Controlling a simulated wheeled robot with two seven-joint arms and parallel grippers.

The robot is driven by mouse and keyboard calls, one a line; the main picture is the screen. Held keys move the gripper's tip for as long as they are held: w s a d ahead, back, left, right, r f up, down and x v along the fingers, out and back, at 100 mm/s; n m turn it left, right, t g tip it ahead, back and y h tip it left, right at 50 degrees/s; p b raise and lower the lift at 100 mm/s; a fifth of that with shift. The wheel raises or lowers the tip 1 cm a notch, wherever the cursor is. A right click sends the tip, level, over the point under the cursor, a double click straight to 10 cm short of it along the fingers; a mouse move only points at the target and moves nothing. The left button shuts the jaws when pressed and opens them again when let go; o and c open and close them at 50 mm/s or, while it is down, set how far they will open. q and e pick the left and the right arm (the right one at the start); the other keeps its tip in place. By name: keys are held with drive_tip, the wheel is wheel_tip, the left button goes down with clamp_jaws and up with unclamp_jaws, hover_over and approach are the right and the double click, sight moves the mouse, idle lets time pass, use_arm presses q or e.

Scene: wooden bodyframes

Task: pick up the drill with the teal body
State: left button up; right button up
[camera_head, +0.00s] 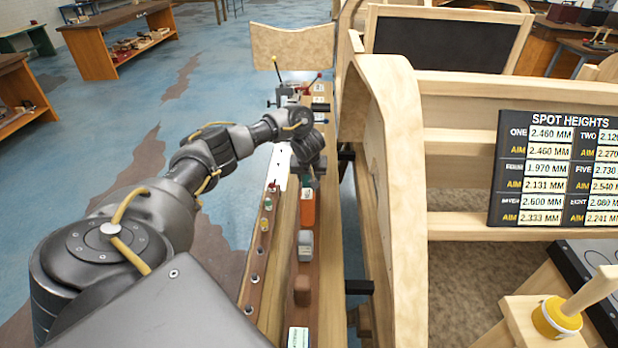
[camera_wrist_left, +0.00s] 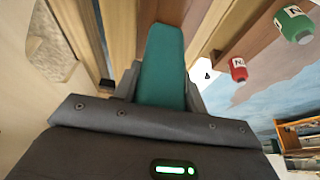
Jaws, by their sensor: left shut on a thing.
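My left gripper (camera_head: 308,160) reaches over the narrow wooden bench on the left side of the bodyframe. In the left wrist view, its jaws (camera_wrist_left: 160,92) are shut on the teal body of the drill (camera_wrist_left: 166,58), with one finger on each side. The rest of the drill is hidden, and I cannot tell whether it still touches the bench. In the head view the gripper hides nearly all of the drill. My right gripper is not in view.
An orange item (camera_head: 307,208), a grey item (camera_head: 305,245) and a brown block (camera_head: 302,291) stand nearer on the bench. A rail with holes and small spools (camera_head: 263,224) runs along its left. The curved wooden bodyframe (camera_head: 398,170) rises close on the right.

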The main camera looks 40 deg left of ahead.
use_arm(q)
drive_tip(key=shift+r, duration=0.1)
drive_tip(key=shift+r, duration=0.5)
drive_tip(key=s+a+r+p, duration=0.1)
drive_tip(key=s+r+p, duration=0.5)
drive_tip(key=s+r, duration=0.6)
drive_tip(key=shift+s+a+p, duration=0.25)
drive_tip(key=shift+s+p, duration=0.15)
drive_tip(key=shift+s, duration=0.55)
wheel_tip(320, 180, up, 6)
drive_tip(key=p, duration=0.8)
drive_tip(key=shift+f, duration=0.15)
